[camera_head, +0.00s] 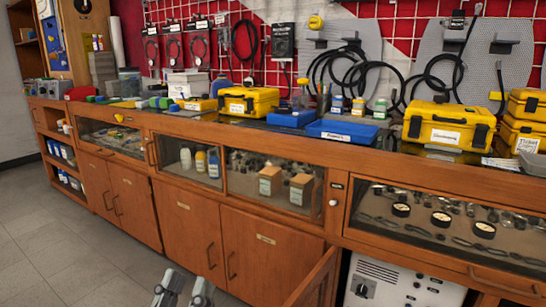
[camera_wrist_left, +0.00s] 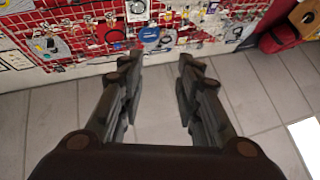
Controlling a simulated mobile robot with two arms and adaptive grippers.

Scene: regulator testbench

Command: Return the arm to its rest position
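My left gripper (camera_head: 184,287) shows at the bottom edge of the head view, in front of the wooden cabinet. Its two fingers are apart with nothing between them. The same gripper fills the middle of the left wrist view (camera_wrist_left: 157,85), with bare grey floor tiles between its fingers. Most of the left arm is out of the head view. My right gripper is in neither view.
A cabinet door (camera_head: 316,280) stands open near the gripper, beside a white device (camera_head: 402,285). Grey floor (camera_head: 60,250) at left is clear.

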